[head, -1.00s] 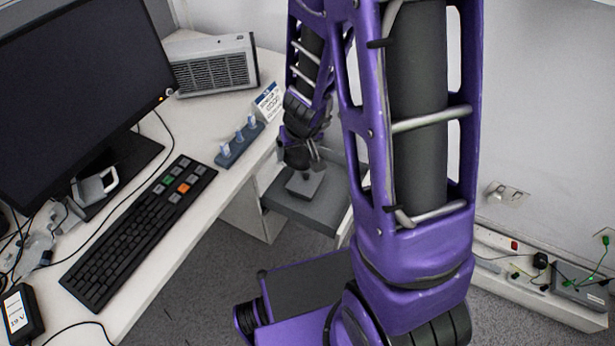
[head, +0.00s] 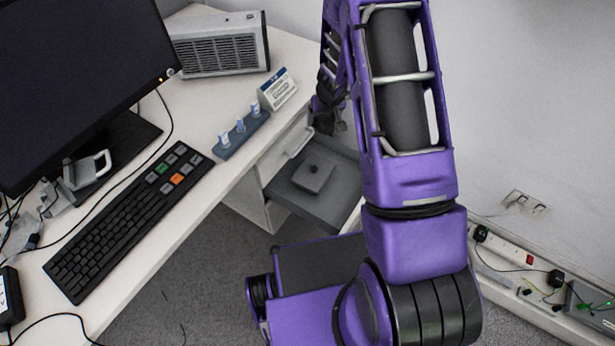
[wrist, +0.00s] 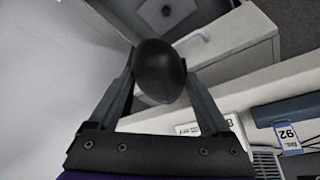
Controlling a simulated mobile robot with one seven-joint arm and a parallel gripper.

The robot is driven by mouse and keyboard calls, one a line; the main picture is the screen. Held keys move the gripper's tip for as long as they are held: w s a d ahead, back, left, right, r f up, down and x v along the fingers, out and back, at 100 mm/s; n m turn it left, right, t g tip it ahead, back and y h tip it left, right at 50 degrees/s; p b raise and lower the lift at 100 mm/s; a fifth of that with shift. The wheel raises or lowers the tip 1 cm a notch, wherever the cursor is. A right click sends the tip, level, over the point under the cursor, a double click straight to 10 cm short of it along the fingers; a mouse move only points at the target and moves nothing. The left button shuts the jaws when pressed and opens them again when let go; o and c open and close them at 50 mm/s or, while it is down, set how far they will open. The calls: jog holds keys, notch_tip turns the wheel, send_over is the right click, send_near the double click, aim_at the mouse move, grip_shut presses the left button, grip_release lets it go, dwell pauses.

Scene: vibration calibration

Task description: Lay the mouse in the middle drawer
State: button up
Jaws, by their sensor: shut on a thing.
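The mouse (wrist: 160,72) is a dark, rounded, egg-like body between the two fingers of my gripper (wrist: 160,64) in the wrist view. My gripper is shut on it. In the head view my gripper (head: 327,121) is partly hidden by my arm, at the far right side of an open drawer, and I cannot make out the mouse there. The open grey drawer (head: 278,190) is pulled out of the desk's white drawer unit, below a closed drawer front with a handle (head: 299,143). It also shows at the top of the wrist view (wrist: 142,22).
A grey square block with a small dark knob (head: 312,176) lies inside the open drawer. The desk (head: 175,225) holds a keyboard (head: 125,225), a monitor, a small rack (head: 242,137), a sign and a grey vented box (head: 220,45). A wall stands at right.

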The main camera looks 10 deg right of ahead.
jog(key=b, duration=0.2)
send_over(330, 162)
jog(key=s, duration=0.2)
notch_tip(330, 162, down, 19)
jog(key=f+b, duration=0.1)
jog(key=f, duration=0.4)
jog(key=f+b, duration=0.1)
jog(key=f, duration=0.4)
jog(key=shift+w+d+f, duration=0.1)
jog(key=shift+w+f, duration=0.1)
jog(key=shift+f, duration=0.15)
jog(key=shift+f, duration=0.2)
jog(key=o, duration=1.2)
jog(key=shift+f, duration=0.1)
jog(key=shift+o, duration=0.2)
jog(key=p+v, duration=0.3)
jog(key=v, duration=0.9)
jog(key=shift+r, duration=0.3)
jog(key=shift+d, duration=0.15)
